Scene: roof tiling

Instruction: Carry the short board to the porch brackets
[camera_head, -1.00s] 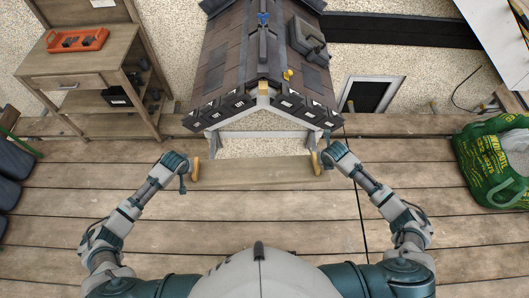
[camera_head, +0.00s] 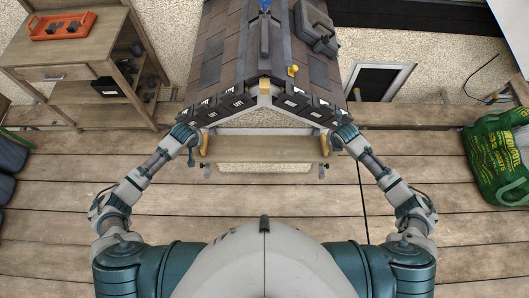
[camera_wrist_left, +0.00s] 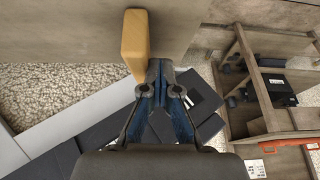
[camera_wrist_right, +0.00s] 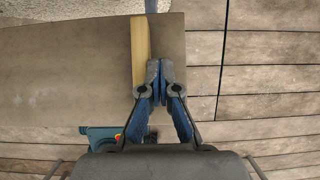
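The short board (camera_head: 265,149) is a flat brown plank held level across the front of the small roof model, with a yellow wooden block at each end. My left gripper (camera_head: 191,140) is at its left end, and its fingers are closed beside the left yellow block (camera_wrist_left: 134,45) in the left wrist view. My right gripper (camera_head: 340,139) is at its right end, with its fingers closed against the right yellow block (camera_wrist_right: 140,50) in the right wrist view. The exact contact is partly hidden.
The tiled roof model (camera_head: 265,60) rises directly ahead. A wooden workbench (camera_head: 75,72) with an orange tray (camera_head: 62,25) stands left. A green bag (camera_head: 500,155) lies right. A dark cable (camera_head: 361,200) crosses the otherwise clear deck.

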